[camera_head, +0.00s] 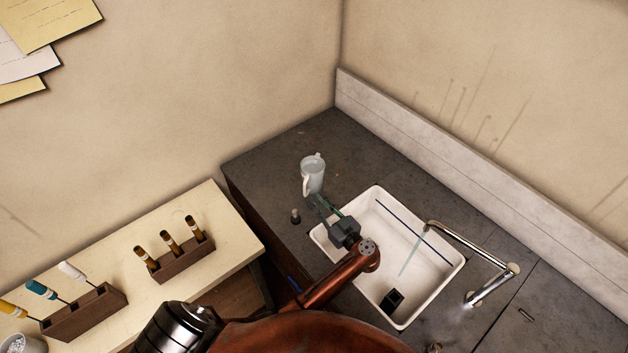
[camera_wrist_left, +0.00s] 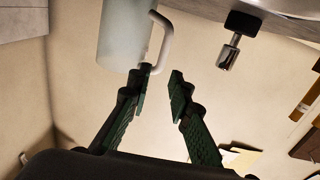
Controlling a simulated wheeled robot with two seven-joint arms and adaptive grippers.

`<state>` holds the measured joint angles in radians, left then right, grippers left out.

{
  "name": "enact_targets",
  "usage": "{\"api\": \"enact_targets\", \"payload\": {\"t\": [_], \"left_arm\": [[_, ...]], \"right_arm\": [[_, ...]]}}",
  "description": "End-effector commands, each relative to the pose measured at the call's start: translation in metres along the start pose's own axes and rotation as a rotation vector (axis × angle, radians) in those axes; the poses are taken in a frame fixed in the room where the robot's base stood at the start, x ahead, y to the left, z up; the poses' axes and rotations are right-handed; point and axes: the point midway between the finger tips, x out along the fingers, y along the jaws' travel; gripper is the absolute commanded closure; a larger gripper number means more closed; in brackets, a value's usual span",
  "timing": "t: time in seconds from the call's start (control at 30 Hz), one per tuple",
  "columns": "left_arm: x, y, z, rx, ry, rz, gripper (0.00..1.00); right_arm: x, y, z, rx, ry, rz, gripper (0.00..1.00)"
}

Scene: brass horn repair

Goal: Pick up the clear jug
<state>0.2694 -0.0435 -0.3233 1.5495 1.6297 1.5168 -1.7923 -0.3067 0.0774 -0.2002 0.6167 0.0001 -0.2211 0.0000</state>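The clear jug (camera_head: 314,174) stands upright on the dark counter near the back corner, behind the sink. Its pale handle (camera_head: 306,186) faces the near left. My left gripper (camera_head: 321,203) is just in front of the jug at the handle side. In the left wrist view, the frosted, see-through jug (camera_wrist_left: 122,38) fills the top left. Its white handle (camera_wrist_left: 164,42) hangs just beyond the gap between the green fingertips of my left gripper (camera_wrist_left: 161,74). The fingers are apart with nothing between them; the left fingertip looks very close to the handle's end. My right gripper is out of view.
A white sink (camera_head: 440,288) with a chrome tap (camera_head: 470,245) lies under my left arm. A small dark stopper-like item (camera_head: 296,216) stands left of the gripper. Wooden tool blocks (camera_head: 184,260) sit on the pale bench at left. Walls close the back corner.

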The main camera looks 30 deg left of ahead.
Motion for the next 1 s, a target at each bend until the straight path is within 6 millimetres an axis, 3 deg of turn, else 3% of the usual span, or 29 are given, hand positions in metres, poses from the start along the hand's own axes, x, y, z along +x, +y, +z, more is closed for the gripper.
{"api": "enact_targets", "payload": {"t": [0.13,0.7,1.0], "left_arm": [[0.005,-0.004,0.013,0.003,0.000,-0.007,0.81],[0.076,-0.012,0.004,0.002,0.003,-0.014,0.81],[0.082,-0.011,0.006,0.001,-0.001,-0.011,0.81]], "right_arm": [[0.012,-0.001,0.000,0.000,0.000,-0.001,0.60],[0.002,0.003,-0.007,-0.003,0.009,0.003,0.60],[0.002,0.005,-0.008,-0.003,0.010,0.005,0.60]]}}
